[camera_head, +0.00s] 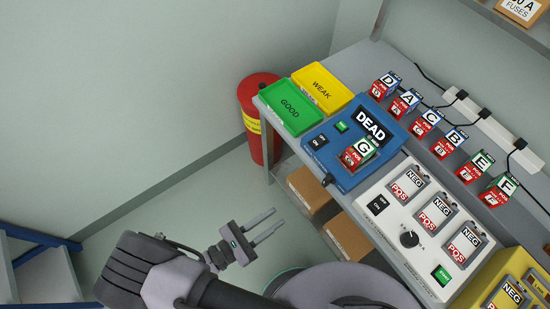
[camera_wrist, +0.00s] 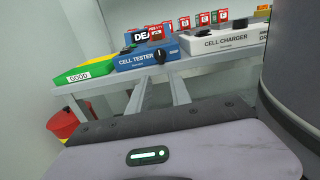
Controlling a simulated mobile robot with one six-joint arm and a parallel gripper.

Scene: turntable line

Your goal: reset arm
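My gripper (camera_head: 266,229) is open and empty in the head view, held over the floor in front of the bench and clear of everything on it. In the wrist view its two fingers (camera_wrist: 158,97) stand apart with nothing between them, pointing toward the bench. My arm reaches in from the bottom of the head view.
The bench carries a green GOOD tray (camera_head: 290,113), a yellow WEAK tray (camera_head: 322,86), and a blue cell tester (camera_head: 339,176) showing DEAD with cell G (camera_head: 358,153) in it. A white cell charger (camera_head: 405,245) and several lettered cells stand nearby. A red bin (camera_head: 257,92) stands behind.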

